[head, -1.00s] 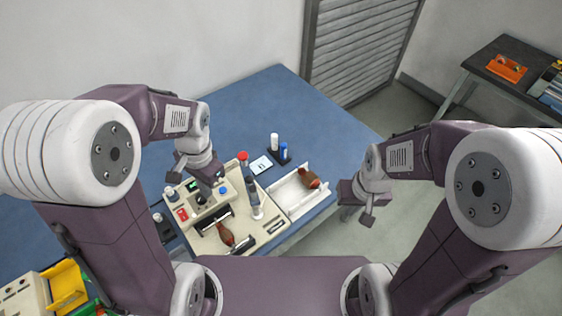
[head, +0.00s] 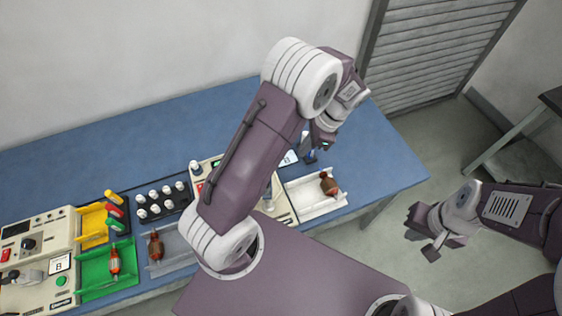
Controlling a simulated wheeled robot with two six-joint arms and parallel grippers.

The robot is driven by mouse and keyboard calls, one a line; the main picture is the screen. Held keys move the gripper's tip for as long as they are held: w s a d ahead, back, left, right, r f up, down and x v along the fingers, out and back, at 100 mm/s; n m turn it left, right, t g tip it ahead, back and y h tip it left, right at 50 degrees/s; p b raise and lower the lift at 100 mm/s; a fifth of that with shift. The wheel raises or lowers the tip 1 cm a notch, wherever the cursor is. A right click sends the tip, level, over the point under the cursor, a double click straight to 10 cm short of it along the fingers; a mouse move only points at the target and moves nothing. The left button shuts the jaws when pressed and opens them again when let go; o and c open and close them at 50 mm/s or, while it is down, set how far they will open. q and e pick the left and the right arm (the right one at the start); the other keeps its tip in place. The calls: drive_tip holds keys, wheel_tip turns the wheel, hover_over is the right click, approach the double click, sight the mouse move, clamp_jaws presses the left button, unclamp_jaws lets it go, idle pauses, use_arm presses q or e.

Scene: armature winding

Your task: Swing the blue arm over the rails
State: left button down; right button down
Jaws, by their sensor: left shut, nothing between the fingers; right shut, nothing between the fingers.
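The cream winding machine (head: 283,211) is on the blue table, mostly hidden behind my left arm. Only its edges and a grey upright part show. I cannot make out a blue arm or the rails. My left gripper (head: 322,140) is shut and empty, above the table right of the machine, near a small blue-capped bottle (head: 310,157). My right gripper (head: 430,237) is shut and empty, over the floor off the table's right end.
A white tray (head: 316,208) holds a brown-red armature (head: 329,183). To the left are a black rack (head: 163,217) of white-capped bottles, a grey tray (head: 182,262), a green tray (head: 95,263), a yellow bin (head: 92,237) and a cream tester (head: 38,240). The table's back left is clear.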

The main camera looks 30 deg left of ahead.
use_arm(q)
drive_tip(key=s+a+f+p, duration=0.2)
drive_tip(key=s+a+f, duration=0.2)
drive_tip(key=a+f, duration=0.2)
drive_tip(key=shift+p+x, duration=0.4)
drive_tip(key=shift+x, duration=0.65)
drive_tip(key=shift+w, duration=0.25)
drive_tip(key=shift+a, duration=0.1)
